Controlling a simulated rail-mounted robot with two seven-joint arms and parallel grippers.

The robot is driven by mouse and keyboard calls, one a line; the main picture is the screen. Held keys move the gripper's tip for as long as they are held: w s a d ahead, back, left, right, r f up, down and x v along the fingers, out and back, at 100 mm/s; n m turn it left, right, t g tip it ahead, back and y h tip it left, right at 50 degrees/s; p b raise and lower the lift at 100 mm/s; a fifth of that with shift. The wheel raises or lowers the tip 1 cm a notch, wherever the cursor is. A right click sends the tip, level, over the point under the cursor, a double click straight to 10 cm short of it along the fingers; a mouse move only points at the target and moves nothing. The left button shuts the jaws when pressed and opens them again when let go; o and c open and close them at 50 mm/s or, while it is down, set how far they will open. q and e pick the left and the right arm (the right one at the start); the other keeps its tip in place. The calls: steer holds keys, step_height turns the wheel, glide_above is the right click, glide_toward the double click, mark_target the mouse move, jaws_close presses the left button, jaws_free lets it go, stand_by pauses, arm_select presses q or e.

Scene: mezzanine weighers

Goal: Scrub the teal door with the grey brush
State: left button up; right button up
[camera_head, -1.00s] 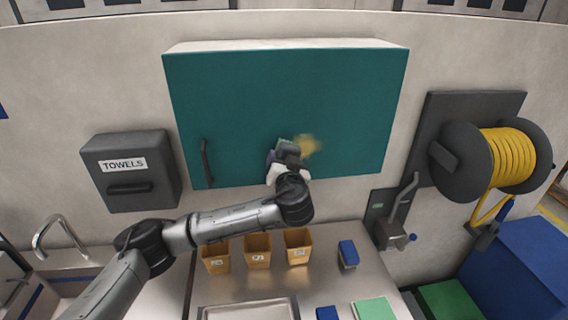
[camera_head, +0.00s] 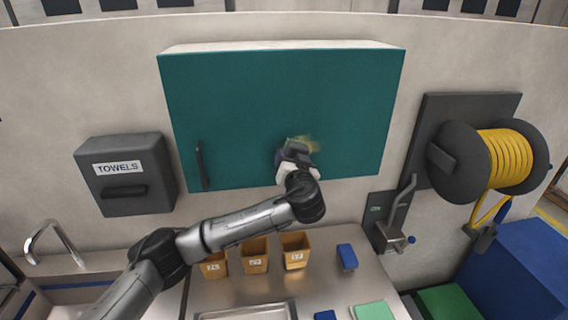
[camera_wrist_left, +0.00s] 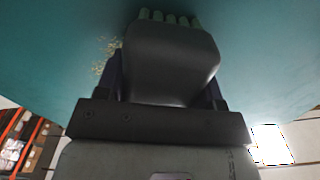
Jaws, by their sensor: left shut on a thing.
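The teal door (camera_head: 240,100) is the front of a wall cabinet in the head view, closed, with a dark upright handle at its lower left. A yellowish-brown smudge (camera_head: 313,142) marks its lower middle; it also shows as speckles in the left wrist view (camera_wrist_left: 105,57). My left gripper (camera_head: 294,156) is at the lower middle of the door, shut on the grey brush (camera_wrist_left: 170,60). The brush partly covers the smudge in the head view. My right gripper is not in view.
A towel dispenser (camera_head: 125,174) hangs left of the cabinet, a yellow hose reel (camera_head: 512,160) right. Below, the steel counter (camera_head: 325,272) holds small tan bins (camera_head: 295,252), a blue block (camera_head: 347,257) and a green pad (camera_head: 373,310). A tap (camera_head: 52,235) stands at the left.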

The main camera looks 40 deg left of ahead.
mark_target(321, 143)
arm_select(q)
steer(key=shift+w+d+b, duration=0.7)
steer(key=shift+w+d, duration=0.75)
steer(key=shift+w, duration=0.2)
steer(key=shift+w+d+b, duration=0.7)
steer(key=shift+w+d, duration=0.75)
steer(key=shift+w, duration=0.2)
steer(key=shift+f+b, duration=0.1)
steer(key=shift+b, duration=0.25)
steer(key=shift+s+a, duration=1.1)
steer(key=shift+a, duration=0.05)
steer(key=shift+s+a+b, duration=0.35)
steer(key=shift+s+a, duration=0.4)
steer(key=shift+s, duration=0.2)
steer(key=shift+s+a+b, duration=0.3)
steer(key=shift+s+a, duration=0.45)
steer(key=shift+s, duration=0.15)
steer(key=shift+s+a+b, duration=0.3)
steer(key=shift+s+a, duration=1.15)
steer(key=shift+r+p, duration=0.8)
steer(key=shift+r, duration=0.6)
steer(key=shift+w+d, duration=1.2)
steer(key=shift+d, duration=0.1)
steer(key=shift+w+d, duration=0.55)
steer(key=shift+w, duration=0.15)
steer(key=shift+w+d, duration=2.2)
steer(key=shift+w, duration=0.35)
